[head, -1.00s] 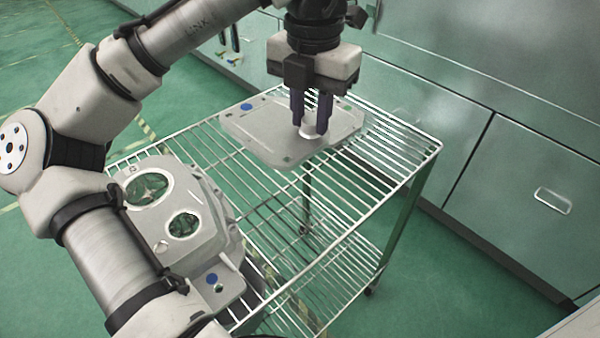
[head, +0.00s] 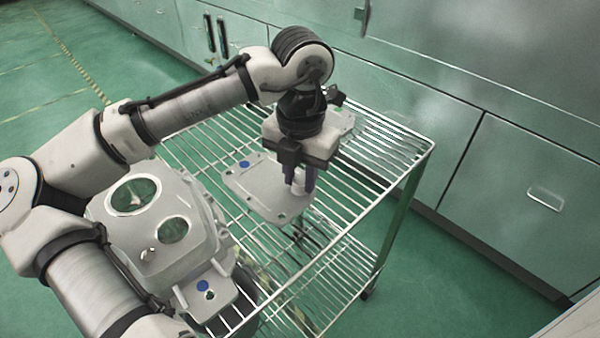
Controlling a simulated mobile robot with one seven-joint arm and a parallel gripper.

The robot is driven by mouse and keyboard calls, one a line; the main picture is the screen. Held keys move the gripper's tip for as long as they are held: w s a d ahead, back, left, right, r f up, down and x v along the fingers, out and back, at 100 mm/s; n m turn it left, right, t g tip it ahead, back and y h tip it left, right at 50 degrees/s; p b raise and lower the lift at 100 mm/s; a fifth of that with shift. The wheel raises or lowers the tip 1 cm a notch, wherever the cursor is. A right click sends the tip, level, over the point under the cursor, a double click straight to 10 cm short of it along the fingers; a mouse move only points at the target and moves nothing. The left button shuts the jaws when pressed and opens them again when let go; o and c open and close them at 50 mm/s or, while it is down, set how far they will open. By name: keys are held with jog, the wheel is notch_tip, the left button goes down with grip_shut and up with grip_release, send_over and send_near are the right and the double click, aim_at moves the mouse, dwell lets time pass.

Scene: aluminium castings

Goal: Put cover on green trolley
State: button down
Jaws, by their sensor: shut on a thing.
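The cover (head: 258,188) is a flat grey plate with a blue dot near its far left corner and small corner holes. My gripper (head: 300,186) points down and is shut on a pale knob on the cover's right part. The cover lies roughly level over the wire top shelf of the trolley (head: 352,236). I cannot tell whether it touches the wires. The trolley looks silvery, with greenish reflections on its posts. My gripper hides part of the cover's right side and far edge.
A grey casting (head: 190,222) with two round openings sits left of the cover, at the trolley's left end. Its lower tab bears a blue dot. Bare shelf wires show right of the cover. Green cabinets (head: 490,190) stand behind the trolley.

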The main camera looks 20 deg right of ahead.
jog(key=c, duration=1.1)
grip_release()
jog(key=shift+c, duration=0.2)
notch_tip(320, 180, up, 12)
jog(key=p, duration=0.1)
